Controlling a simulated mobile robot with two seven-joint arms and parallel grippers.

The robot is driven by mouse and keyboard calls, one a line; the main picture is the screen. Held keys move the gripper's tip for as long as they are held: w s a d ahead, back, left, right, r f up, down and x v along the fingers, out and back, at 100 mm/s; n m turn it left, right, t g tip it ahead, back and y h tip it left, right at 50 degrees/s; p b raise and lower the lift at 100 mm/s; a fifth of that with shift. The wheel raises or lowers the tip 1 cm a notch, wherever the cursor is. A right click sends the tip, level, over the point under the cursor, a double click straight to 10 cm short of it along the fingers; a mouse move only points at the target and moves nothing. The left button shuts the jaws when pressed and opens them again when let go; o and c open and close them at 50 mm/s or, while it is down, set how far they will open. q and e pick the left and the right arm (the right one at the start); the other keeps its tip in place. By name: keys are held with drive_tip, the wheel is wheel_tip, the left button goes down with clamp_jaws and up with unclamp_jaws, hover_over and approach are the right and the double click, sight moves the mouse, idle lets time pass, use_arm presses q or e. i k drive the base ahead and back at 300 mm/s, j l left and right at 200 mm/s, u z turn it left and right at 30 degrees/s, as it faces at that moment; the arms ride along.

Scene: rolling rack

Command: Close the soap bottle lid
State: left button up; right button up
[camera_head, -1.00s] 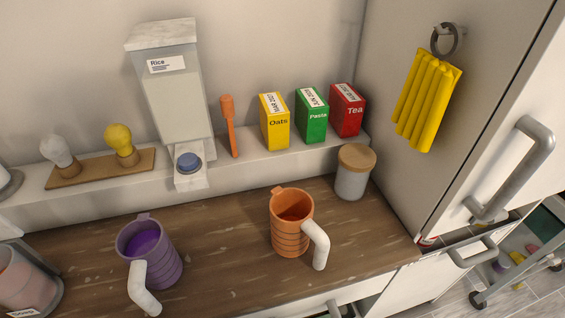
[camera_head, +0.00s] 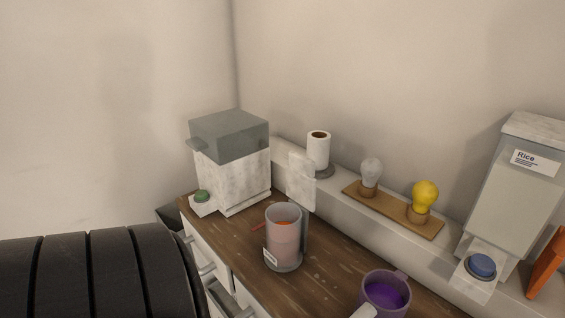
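The soap bottle (camera_head: 284,242) is a clear upright container with pinkish contents and a small label low on its front. It stands on the wooden counter near the middle of the head view. A pale flat panel (camera_head: 301,183) stands up at its back right. It may be the raised lid, but I cannot tell for sure. An orange-red spot shows inside the bottle's top.
Behind the bottle are a grey-topped box (camera_head: 230,165) with a green button and a paper roll (camera_head: 318,150). A bulb board (camera_head: 392,208), the rice dispenser (camera_head: 513,195) and a purple mug (camera_head: 386,292) are to the right. A black ribbed form, perhaps my arm, covers the lower left.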

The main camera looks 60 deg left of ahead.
sight(300, 171)
drive_tip(key=u, duration=0.4)
drive_tip(key=k+u, duration=0.1)
drive_tip(key=u, duration=0.3)
drive_tip(key=k+l+u, duration=0.1)
drive_tip(key=u, duration=0.7)
drive_tip(key=k+j+u, duration=0.1)
drive_tip(key=k, duration=0.2)
